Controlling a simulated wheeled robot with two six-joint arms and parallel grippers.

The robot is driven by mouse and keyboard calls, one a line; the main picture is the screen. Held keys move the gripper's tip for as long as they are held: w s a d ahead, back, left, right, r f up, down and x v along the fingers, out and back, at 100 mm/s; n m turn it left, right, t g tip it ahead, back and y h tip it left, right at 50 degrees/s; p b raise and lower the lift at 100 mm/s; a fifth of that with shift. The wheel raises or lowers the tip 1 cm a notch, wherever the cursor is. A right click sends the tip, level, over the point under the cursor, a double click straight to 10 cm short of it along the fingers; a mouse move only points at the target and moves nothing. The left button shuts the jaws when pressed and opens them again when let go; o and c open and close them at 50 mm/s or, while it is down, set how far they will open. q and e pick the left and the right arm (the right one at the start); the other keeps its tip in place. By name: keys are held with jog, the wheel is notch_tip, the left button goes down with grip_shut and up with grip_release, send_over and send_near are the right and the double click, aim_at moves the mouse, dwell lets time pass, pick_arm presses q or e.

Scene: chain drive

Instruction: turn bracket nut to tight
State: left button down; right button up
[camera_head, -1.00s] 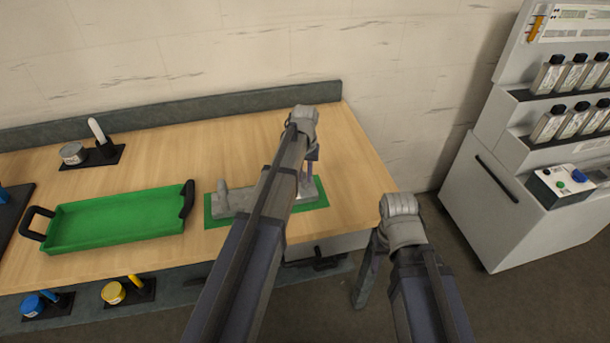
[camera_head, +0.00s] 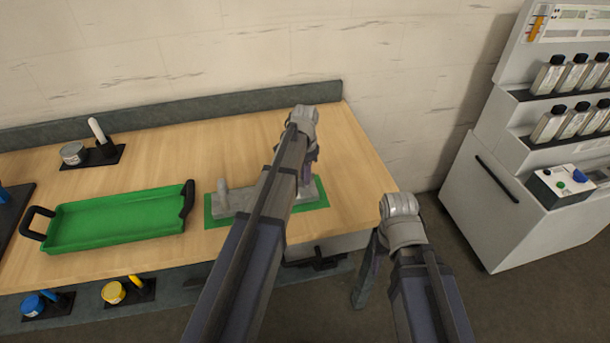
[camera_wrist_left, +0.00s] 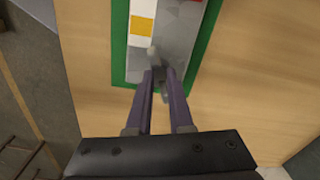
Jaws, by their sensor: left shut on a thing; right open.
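A grey metal bracket unit (camera_head: 237,205) lies on a green mat (camera_head: 212,220) on the bench, with an upright grey post at its left end. My left gripper (camera_wrist_left: 159,80) points down at the unit's right end, its fingers closed around a small grey part (camera_wrist_left: 153,56), which looks like the bracket nut. Parts of it stick out on both sides of the fingertips. In the head view the left arm hides the middle of the unit, and the nut cannot be made out. My right gripper (camera_head: 366,278) is open and empty, hanging beside the bench's right front corner.
A green tray (camera_head: 60,232) with black handles stands left of the mat. A cabinet (camera_head: 500,190) with bottles stands at right. Bare wood (camera_head: 350,175) lies right of the mat.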

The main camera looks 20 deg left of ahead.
pick_arm(q)
jog(key=m, duration=0.4)
jog(key=shift+m, duration=0.3)
dwell(0.4)
jog(key=c, duration=0.8)
grip_release()
jog(key=shift+r, duration=0.15)
notch_tip(320, 180, up, 8)
jog(key=p, duration=0.7)
jog(key=shift+f+p, duration=0.2)
jog(key=shift+p, duration=0.2)
